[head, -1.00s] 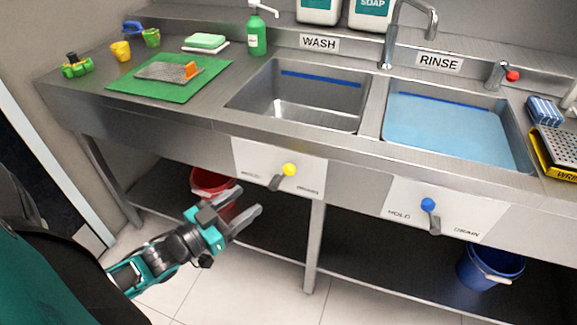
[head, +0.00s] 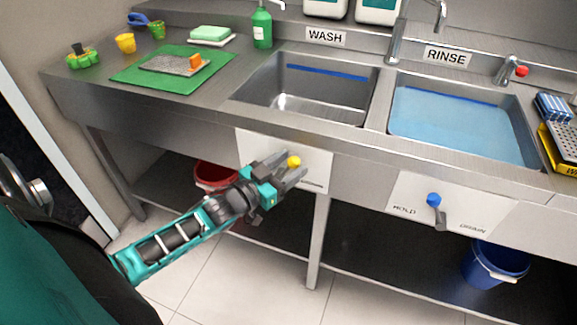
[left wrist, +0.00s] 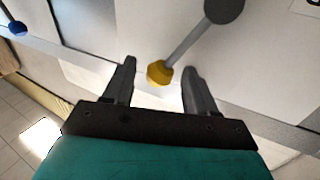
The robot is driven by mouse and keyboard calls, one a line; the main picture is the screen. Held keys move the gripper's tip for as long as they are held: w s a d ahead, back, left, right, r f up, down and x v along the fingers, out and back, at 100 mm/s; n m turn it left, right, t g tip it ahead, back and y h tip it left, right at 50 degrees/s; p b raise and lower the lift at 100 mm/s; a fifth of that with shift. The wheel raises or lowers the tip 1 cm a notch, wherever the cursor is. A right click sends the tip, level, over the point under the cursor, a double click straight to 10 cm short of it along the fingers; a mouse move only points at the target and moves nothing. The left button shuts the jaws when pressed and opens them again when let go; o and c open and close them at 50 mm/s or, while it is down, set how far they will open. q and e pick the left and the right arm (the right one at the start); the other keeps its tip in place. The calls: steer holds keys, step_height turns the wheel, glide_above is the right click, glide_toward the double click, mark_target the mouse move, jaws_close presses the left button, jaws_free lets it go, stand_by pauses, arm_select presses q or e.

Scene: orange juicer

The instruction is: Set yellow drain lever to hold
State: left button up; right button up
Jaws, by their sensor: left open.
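The yellow drain lever (head: 294,162) is on the white panel (head: 255,145) under the wash sink. In the head view my left gripper covers its shaft and much of the panel's lettering. In the left wrist view the yellow knob (left wrist: 160,73) sits at the end of a grey shaft, between the fingertips. My left gripper (head: 288,168) is open, with one finger on each side of the knob; I cannot tell whether either touches it. It also shows in the left wrist view (left wrist: 160,75). My right gripper is not in view.
The blue lever (head: 433,199) is on the rinse panel to the right, between HOLD and DRAIN labels. The wash sink (head: 310,88) looks empty; the rinse sink (head: 460,122) holds blue water. A red bucket (head: 213,175) and a blue bucket (head: 497,262) stand below.

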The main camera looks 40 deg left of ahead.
arm_select(q)
steer(key=shift+w, duration=0.1)
steer(key=shift+c, duration=0.2)
jaws_close()
stand_by(0.4)
